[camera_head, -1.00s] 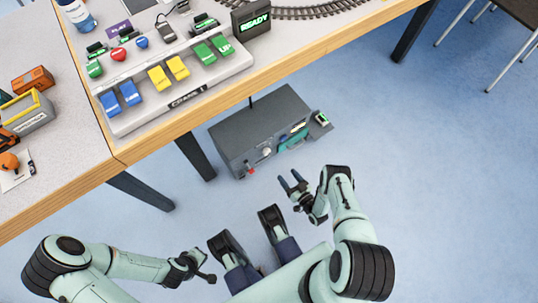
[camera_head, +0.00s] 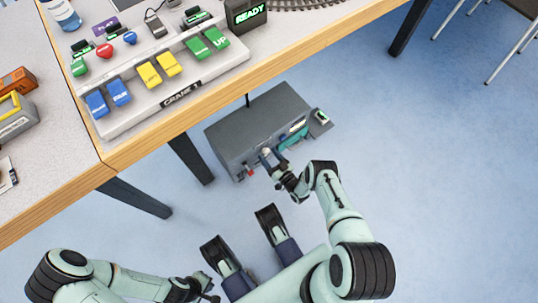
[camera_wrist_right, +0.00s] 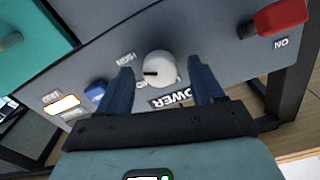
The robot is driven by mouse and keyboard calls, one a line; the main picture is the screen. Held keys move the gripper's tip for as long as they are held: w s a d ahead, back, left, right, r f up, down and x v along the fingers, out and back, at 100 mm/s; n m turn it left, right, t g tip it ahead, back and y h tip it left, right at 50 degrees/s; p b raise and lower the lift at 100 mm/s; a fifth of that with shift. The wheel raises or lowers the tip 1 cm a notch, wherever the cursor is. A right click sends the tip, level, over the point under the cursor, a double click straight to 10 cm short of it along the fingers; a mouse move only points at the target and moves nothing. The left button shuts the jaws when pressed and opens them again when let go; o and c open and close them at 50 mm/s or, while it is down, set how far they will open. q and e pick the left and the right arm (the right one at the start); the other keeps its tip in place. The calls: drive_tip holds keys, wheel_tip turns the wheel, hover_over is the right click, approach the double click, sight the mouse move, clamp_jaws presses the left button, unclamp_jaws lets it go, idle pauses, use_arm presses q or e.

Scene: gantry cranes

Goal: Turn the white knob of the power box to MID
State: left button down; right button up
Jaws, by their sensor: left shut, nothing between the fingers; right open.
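The power box (camera_head: 240,125) is a dark grey box on the floor beneath the table edge. Its white knob (camera_wrist_right: 160,68) shows in the right wrist view, with a dark pointer mark toward the picture's left. Upside-down lettering sits around it, including a POWER label (camera_wrist_right: 171,98); the smaller labels are hard to read. My right gripper (camera_wrist_right: 163,77) is open, with its fingers on either side of the knob; I cannot tell whether they touch it. My left gripper (camera_head: 208,289) is shut and empty, low in the head view, away from the box.
A red switch lever (camera_wrist_right: 280,17) marked ON stands beside the knob. A blue button (camera_wrist_right: 96,91) and a lit indicator (camera_wrist_right: 62,104) are on the other side.

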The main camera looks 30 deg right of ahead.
drive_tip(key=shift+w, duration=0.25)
use_arm(q)
drive_tip(key=shift+s, duration=0.2)
use_arm(e)
drive_tip(key=c, duration=1.1)
use_arm(q)
drive_tip(key=shift+w, duration=0.15)
use_arm(e)
drive_tip(key=shift+o, duration=0.2)
drive_tip(key=shift+n, duration=0.3)
drive_tip(key=n+p, duration=0.1)
drive_tip(key=n, duration=0.4)
use_arm(q)
drive_tip(key=w, duration=0.1)
drive_tip(key=w+r+t, duration=0.1)
drive_tip(key=shift+w+d+r+p, duration=0.15)
drive_tip(key=shift+w+p, duration=0.15)
drive_tip(key=shift+w, duration=0.1)
use_arm(e)
drive_tip(key=n, duration=0.6)
